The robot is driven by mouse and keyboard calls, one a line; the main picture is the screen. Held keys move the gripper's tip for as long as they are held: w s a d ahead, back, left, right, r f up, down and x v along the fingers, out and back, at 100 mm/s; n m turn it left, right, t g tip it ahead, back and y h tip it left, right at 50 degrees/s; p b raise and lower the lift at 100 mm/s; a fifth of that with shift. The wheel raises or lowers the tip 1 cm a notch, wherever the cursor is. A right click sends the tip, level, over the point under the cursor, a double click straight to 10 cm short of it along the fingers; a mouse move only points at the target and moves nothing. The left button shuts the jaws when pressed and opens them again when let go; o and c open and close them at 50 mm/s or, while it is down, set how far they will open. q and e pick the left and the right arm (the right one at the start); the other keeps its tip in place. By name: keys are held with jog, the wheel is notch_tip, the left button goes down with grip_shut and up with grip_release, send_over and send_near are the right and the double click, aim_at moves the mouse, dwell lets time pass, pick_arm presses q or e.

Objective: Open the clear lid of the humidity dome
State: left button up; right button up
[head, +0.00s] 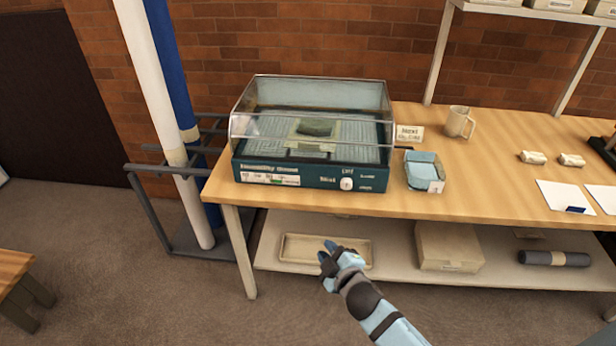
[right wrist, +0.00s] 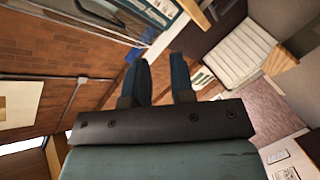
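The humidity dome stands on the left end of the wooden table, with a dark teal base (head: 312,178) bearing a front label and a white knob. Its clear lid (head: 320,92) is down over the base. Through the lid I see a dark item on a pale square, on a grid-like tray. My right gripper (head: 328,253) is in front of the table, below the tabletop and apart from the dome. In the right wrist view its two fingers (right wrist: 160,65) stand apart with nothing between them. My left gripper is not in view.
On the table (head: 480,190), right of the dome, are a small card sign (head: 409,134), a clear tray with blue contents (head: 424,172) and a mug (head: 460,122). A lower shelf holds a shallow tray (head: 300,249) and a box (head: 448,248). Upright rolls (head: 155,90) stand left.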

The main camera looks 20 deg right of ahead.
jog(key=w+d+r+n+t+h+b, duration=0.1)
jog(key=w+d+n+t+h+b, duration=0.25)
jog(key=w, duration=0.55)
jog(key=n+b, duration=0.3)
jog(key=n, duration=0.1)
send_near(307, 159)
jog(key=shift+t+y, duration=0.25)
jog(key=shift+t, duration=0.1)
jog(key=x, duration=0.6)
jog(key=f+x, duration=0.1)
jog(key=x, duration=0.2)
jog(key=shift+w+d+r, duration=0.1)
jog(key=shift+w+d, duration=0.2)
jog(key=shift+w, duration=0.15)
jog(key=shift+w+r, duration=0.1)
jog(key=shift+w, duration=0.3)
grip_shut()
